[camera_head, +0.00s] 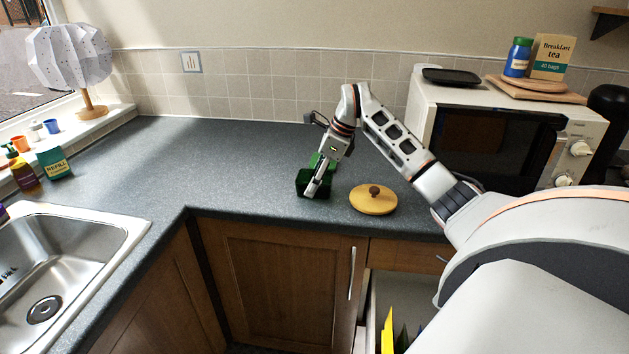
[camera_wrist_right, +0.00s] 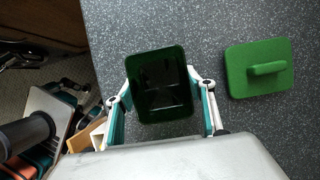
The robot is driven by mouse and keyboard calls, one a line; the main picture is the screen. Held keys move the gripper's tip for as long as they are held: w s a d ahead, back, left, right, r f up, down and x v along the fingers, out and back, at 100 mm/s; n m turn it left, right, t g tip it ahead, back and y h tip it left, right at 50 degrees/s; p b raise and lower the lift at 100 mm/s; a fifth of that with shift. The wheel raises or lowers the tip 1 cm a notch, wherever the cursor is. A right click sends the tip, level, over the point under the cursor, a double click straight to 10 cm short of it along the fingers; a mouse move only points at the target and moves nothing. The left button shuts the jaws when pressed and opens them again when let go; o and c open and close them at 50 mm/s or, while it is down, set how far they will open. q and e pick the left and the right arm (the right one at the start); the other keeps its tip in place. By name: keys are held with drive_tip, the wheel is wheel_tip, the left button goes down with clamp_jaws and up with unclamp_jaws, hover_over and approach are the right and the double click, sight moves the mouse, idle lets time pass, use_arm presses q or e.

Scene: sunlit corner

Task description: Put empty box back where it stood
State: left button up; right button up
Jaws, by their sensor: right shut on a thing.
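The dark green box (camera_head: 313,187) is at the front of the grey counter, left of the round wooden lid. In the right wrist view the box (camera_wrist_right: 139,107) has an open top and a dark inside with a few paler patches. My right gripper (camera_head: 320,181) is shut on the box, with a finger on each of two opposite sides in the wrist view. I cannot tell whether the box touches the counter. A green square lid with a bar handle (camera_wrist_right: 258,68) lies flat on the counter, apart from the box. My left gripper is not in view.
A round wooden lid with a brown knob (camera_head: 373,203) lies right of the box. A microwave (camera_head: 490,140) stands further right. Below the counter edge, an open drawer (camera_head: 376,300) holds several things. A sink (camera_head: 50,270) is at the left. The counter's back left is clear.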

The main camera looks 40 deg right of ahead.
drive_tip(key=o, duration=1.3)
drive_tip(key=shift+f, duration=0.1)
drive_tip(key=v, duration=1.2)
drive_tip(key=shift+p, duration=0.35)
